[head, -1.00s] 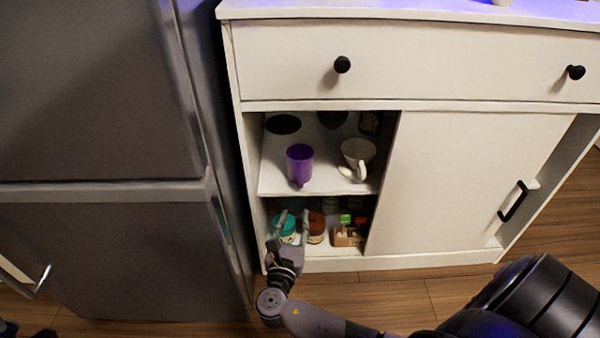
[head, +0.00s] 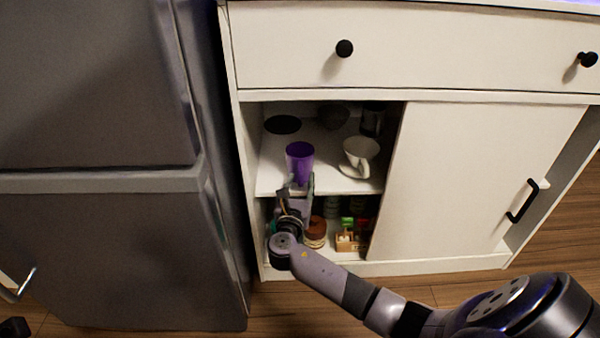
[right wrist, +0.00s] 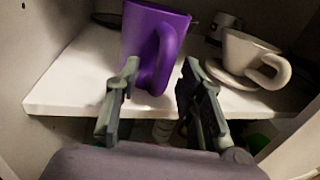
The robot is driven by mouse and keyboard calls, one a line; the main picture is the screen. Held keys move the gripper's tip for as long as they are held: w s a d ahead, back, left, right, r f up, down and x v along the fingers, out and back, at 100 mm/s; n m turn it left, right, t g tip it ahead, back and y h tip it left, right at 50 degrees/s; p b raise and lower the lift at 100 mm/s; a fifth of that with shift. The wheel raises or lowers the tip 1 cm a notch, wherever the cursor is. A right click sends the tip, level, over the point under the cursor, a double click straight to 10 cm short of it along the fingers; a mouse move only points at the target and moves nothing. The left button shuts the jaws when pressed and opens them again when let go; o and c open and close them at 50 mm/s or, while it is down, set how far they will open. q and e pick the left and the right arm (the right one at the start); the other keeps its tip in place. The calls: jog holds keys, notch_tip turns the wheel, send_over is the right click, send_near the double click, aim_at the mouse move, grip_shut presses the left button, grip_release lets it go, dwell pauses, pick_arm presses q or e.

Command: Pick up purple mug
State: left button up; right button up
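The purple mug (head: 299,160) stands upright on the upper shelf (head: 326,180) of the open cabinet, near its front edge. In the right wrist view the purple mug (right wrist: 152,40) has its handle pointing toward me. My right gripper (head: 298,183) is at the shelf's front edge, just in front of the mug. In the right wrist view my right gripper (right wrist: 163,78) is open, with its fingers on either side of the handle. I cannot tell whether they touch it. My left gripper does not show clearly; only a dark part shows at the lower left of the head view.
A white cup (head: 360,152) on a saucer stands right of the mug. Dark items stand at the back of the shelf. Jars (head: 316,232) and a small wooden crate (head: 351,242) are on the lower shelf. A sliding door (head: 470,180) covers the right side; a fridge (head: 100,240) stands left.

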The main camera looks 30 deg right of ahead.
jog(key=shift+w+d+r, duration=0.1)
jog(key=shift+w+d, duration=0.1)
jog(key=shift+c, duration=0.3)
grip_shut()
dwell(0.5)
